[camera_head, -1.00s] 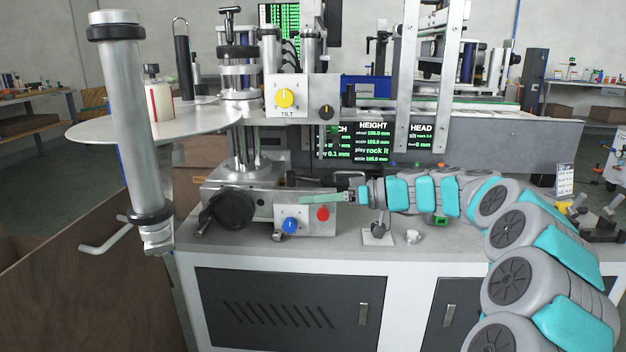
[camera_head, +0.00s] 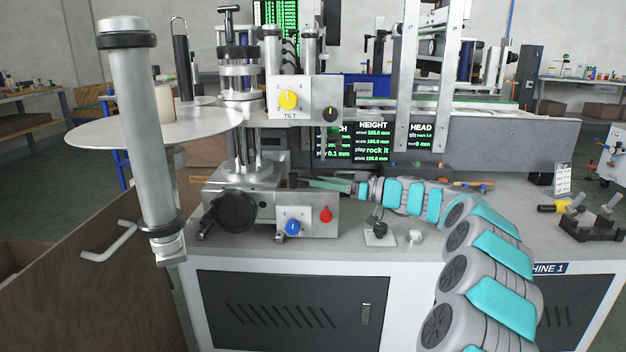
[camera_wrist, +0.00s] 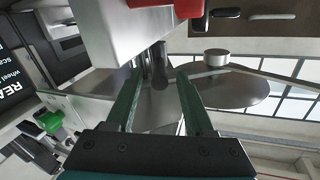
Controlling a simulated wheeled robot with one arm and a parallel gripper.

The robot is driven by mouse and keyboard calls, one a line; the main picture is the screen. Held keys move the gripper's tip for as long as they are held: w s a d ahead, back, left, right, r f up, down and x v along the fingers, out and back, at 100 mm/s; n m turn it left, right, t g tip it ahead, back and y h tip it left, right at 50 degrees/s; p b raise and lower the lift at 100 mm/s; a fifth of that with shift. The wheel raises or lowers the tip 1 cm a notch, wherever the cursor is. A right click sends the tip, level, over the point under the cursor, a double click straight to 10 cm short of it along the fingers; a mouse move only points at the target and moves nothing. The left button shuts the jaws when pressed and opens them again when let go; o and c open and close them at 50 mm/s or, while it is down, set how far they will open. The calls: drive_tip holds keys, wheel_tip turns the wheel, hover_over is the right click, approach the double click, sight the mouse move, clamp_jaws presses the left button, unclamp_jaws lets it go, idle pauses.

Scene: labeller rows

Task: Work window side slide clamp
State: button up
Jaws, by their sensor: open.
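The silver slide block (camera_head: 262,202) stands on the bench under the labeller column. It bears a large black knob (camera_head: 230,212), a blue dial (camera_head: 292,228) and a red knob (camera_head: 325,214). I cannot tell for sure which part is the window side slide clamp. My gripper (camera_head: 305,182) reaches in from the right, at the block's upper right edge. In the wrist view its two green fingers (camera_wrist: 160,76) are apart with nothing between them. A red part (camera_wrist: 165,8) and a black handle (camera_wrist: 222,13) show at the top there, beyond the fingertips.
A small black lever on a white plate (camera_head: 379,236) and a small white piece (camera_head: 415,237) lie on the bench right of the block. A round disc (camera_head: 150,128) overhangs at left. Display screens (camera_head: 372,143) stand behind my gripper.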

sight(307, 182)
drive_tip(key=shift+x, duration=1.5)
drive_tip(key=shift+d, duration=0.1)
clamp_jaws()
